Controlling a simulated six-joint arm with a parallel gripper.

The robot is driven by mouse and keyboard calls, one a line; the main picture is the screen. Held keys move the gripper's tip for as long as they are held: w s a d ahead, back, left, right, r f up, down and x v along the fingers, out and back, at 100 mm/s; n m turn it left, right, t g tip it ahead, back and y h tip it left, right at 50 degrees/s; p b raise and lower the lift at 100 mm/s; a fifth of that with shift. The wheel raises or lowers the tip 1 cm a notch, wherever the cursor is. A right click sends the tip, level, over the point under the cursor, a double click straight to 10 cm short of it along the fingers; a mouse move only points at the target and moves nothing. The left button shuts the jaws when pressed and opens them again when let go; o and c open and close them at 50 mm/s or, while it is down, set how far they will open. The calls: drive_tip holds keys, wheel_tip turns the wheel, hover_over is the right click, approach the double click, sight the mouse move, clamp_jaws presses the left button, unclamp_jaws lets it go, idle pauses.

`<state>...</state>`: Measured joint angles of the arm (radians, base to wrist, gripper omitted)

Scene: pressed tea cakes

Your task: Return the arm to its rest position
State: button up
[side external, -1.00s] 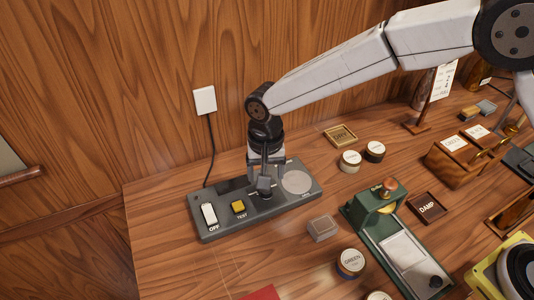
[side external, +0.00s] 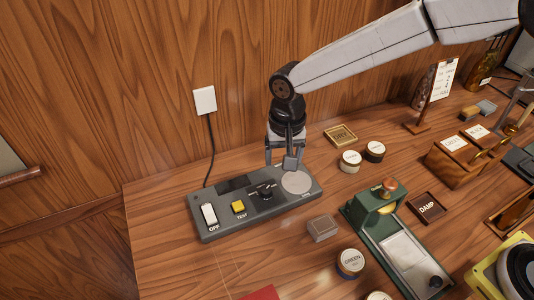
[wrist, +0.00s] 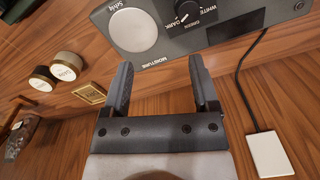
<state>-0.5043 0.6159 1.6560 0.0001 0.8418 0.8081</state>
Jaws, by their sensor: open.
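My gripper (side external: 285,162) is open and empty in the side external view. It hangs above the back right part of a grey moisture meter panel (side external: 222,225), near its round pale pad (side external: 296,182). In the wrist view my gripper (wrist: 160,75) shows two dark fingers spread apart with nothing between them. The panel also shows there (wrist: 205,42), with its dial (wrist: 186,10) and round pad (wrist: 133,30). In the side external view the dial (side external: 266,194), a yellow TEST button (side external: 238,206) and a white switch (side external: 209,215) marked OFF are uncovered.
A green press (side external: 372,222) stands right of the panel, with a small block (side external: 322,228) between. Round tins (side external: 350,160), a DRY tray (side external: 341,135) and a DAMP tray (side external: 428,208) lie nearby. A cable runs to a wall outlet (side external: 205,100). The table's left end is clear.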

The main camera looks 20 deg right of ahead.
drive_tip(key=s+d+n+t, duration=0.1)
drive_tip(key=s+d, duration=0.6)
drive_tip(key=d, duration=0.5)
drive_tip(key=s+d+n+t, duration=0.1)
drive_tip(key=s+d+n, duration=0.1)
drive_tip(key=s+d, duration=0.6)
drive_tip(key=d, duration=0.3)
drive_tip(key=shift+d+r, duration=0.35)
drive_tip(key=shift+d, duration=0.05)
